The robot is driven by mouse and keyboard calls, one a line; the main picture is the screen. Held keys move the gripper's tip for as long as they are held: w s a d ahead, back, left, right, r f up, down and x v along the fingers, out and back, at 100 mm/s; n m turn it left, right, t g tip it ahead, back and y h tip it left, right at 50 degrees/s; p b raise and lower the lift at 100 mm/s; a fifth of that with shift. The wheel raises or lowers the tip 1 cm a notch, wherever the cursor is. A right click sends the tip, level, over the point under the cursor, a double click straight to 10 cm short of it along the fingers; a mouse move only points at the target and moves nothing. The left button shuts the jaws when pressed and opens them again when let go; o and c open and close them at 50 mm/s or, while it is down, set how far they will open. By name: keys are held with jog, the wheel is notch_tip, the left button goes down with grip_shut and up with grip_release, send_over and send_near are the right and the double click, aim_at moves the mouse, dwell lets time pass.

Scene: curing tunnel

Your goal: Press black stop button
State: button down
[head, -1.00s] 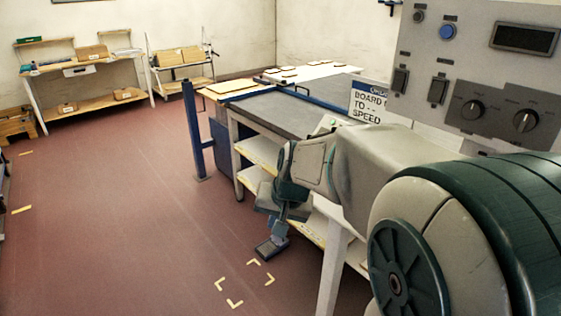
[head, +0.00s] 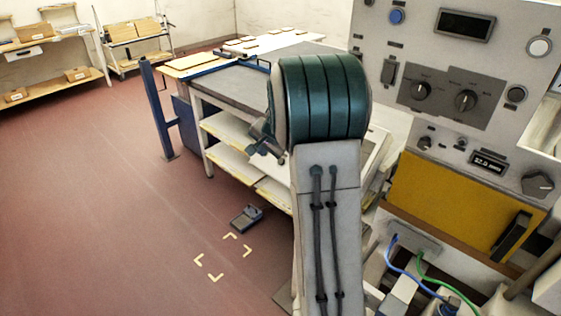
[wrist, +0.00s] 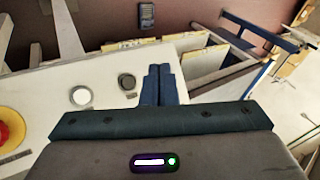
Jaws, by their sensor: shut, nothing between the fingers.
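In the wrist view a pale panel holds a round dark button (wrist: 127,82), which looks like the black stop button. A white round button (wrist: 81,96) is to its left, and a red mushroom button on yellow (wrist: 8,127) is at the left edge. My gripper (wrist: 159,70) is shut and empty, its blue fingers over the panel just right of the dark button. No contact with the button is visible. In the head view my arm hides this panel, and the fingers cannot be made out.
The tall grey control cabinet (head: 445,55) with knobs and a yellow door (head: 440,200) stands at the right. A worktable (head: 235,92) with shelves is behind my arm. A foot pedal (head: 246,217) lies on the floor. Floor at left is clear.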

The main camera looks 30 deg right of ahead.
jog(key=d+f+b, duration=0.1)
jog(key=w+d+f+b, duration=0.1)
jog(key=d+f, duration=0.1)
jog(key=d+f+b, duration=0.1)
jog(key=f+b, duration=0.1)
jog(key=shift+w+d+f, duration=0.15)
jog(key=shift+w+d, duration=0.15)
jog(key=shift+w, duration=0.05)
jog(key=shift+w+d+f+b, duration=0.2)
jog(key=shift+d+f+b, duration=0.25)
jog(key=shift+d, duration=0.2)
dwell(1.4)
jog(key=shift+w+d+f+b, duration=0.15)
jog(key=shift+d+f+b, duration=0.15)
jog(key=shift+b, duration=0.1)
jog(key=shift+d+f+b, duration=0.2)
jog(key=shift+f+b, duration=0.1)
jog(key=shift+b, duration=0.05)
dwell(0.5)
jog(key=shift+a+r, duration=0.1)
jog(key=shift+r, duration=0.05)
jog(key=shift+a+r, duration=0.45)
dwell(0.4)
